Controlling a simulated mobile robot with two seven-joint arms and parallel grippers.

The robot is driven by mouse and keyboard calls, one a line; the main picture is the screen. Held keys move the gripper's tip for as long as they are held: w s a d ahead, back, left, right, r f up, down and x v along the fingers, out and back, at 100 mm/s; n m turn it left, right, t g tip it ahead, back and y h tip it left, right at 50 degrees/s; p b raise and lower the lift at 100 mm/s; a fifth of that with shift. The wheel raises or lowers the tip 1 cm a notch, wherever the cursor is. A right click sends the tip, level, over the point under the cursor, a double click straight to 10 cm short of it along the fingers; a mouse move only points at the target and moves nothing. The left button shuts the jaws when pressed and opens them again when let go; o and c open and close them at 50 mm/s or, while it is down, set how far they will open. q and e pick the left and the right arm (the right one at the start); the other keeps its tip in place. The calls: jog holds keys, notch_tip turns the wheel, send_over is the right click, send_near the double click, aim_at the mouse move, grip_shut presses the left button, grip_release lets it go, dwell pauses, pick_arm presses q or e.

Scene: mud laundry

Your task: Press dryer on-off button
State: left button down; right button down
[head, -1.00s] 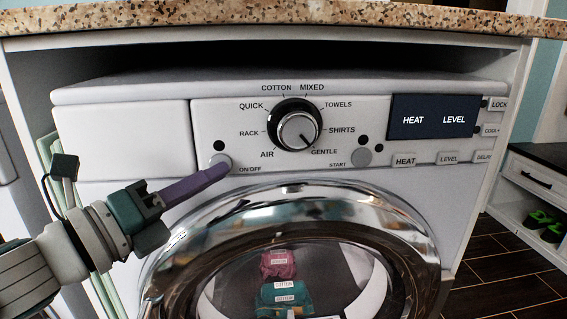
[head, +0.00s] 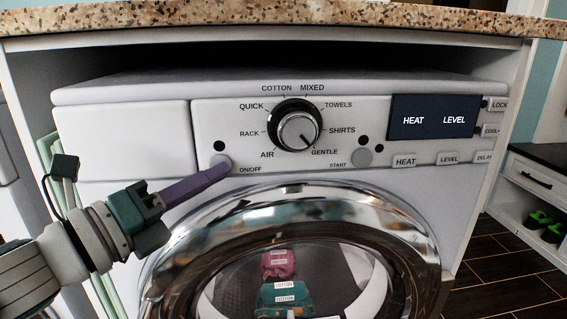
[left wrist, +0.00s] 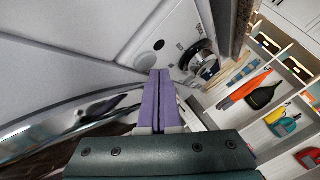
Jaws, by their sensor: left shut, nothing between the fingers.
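The dryer's round grey on/off button (head: 221,162) is at the left of the control panel, above the ON/OFF label and below a black dot. My left gripper (head: 224,169) is shut and empty, its purple fingertips at the lower edge of the button in the head view. They look in contact with it or very close; the exact gap cannot be told. In the left wrist view the closed purple fingers (left wrist: 160,75) point at the panel, with the tips by the round button (left wrist: 146,62). The display (head: 432,117) reads HEAT and LEVEL. My right gripper is out of view.
The program knob (head: 298,130) and the start button (head: 361,157) are farther right on the panel. The chrome door ring (head: 300,205) bulges out just below the fingers. Folded cloths (head: 283,293) show behind the glass. A speckled countertop (head: 280,18) overhangs the dryer.

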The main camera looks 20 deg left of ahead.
pick_arm(q)
jog(key=shift+w, duration=0.1)
dwell(0.5)
jog(key=shift+w+a, duration=0.2)
jog(key=shift+w, duration=0.1)
jog(key=shift+w+b, duration=0.1)
jog(key=shift+b, duration=0.2)
dwell(0.3)
jog(key=shift+s+d, duration=0.15)
jog(key=shift+s, duration=0.35)
jog(key=s+d+p, duration=0.2)
jog(key=s, duration=0.3)
jog(key=shift+s+d, duration=0.15)
jog(key=shift+s, duration=0.15)
